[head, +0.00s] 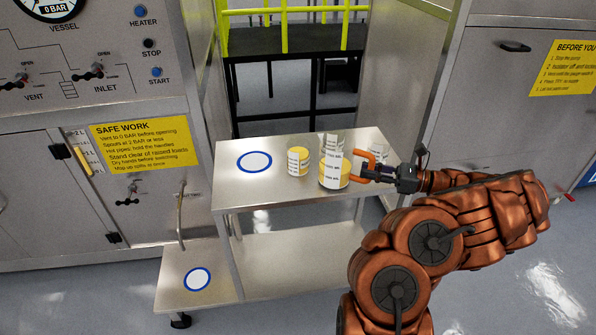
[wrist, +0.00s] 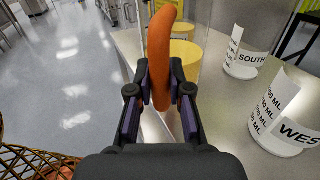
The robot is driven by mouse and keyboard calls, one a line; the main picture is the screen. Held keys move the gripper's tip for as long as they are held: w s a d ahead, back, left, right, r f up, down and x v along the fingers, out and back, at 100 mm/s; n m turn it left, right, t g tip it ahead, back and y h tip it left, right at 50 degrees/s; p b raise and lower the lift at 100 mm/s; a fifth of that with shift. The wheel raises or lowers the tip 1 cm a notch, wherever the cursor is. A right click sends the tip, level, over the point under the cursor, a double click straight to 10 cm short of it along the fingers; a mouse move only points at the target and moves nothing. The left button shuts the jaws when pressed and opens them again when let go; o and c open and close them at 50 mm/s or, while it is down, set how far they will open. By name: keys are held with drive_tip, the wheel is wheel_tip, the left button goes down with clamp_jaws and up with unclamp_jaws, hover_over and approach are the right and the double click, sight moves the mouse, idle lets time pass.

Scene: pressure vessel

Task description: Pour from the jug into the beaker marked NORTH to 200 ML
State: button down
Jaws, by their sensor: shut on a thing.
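A clear jug (head: 334,175) with yellow contents and an orange handle stands at the front of the steel table. My gripper (head: 364,167) is shut on the handle, which shows between the fingers (wrist: 158,90) in the wrist view. The jug's yellow contents (wrist: 185,62) show just beyond the handle. A beaker (head: 299,161) with yellow contents stands left of the jug; its name cannot be read. Clear beakers marked SOUTH (wrist: 245,60) and WEST (wrist: 283,118) stand to the right in the wrist view. The word NORTH is not readable in either view.
A blue ring (head: 254,162) marks clear table space at the left. Another blue ring (head: 197,279) lies on a lower shelf. A clear beaker (head: 333,142) stands close behind the jug. The vessel panel (head: 90,85) rises at the left and a cabinet (head: 500,110) at the right.

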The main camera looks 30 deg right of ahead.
sight(373, 159)
drive_tip(key=shift+r+p, duration=1.65)
drive_tip(key=shift+r, duration=0.05)
drive_tip(key=shift+f, duration=0.1)
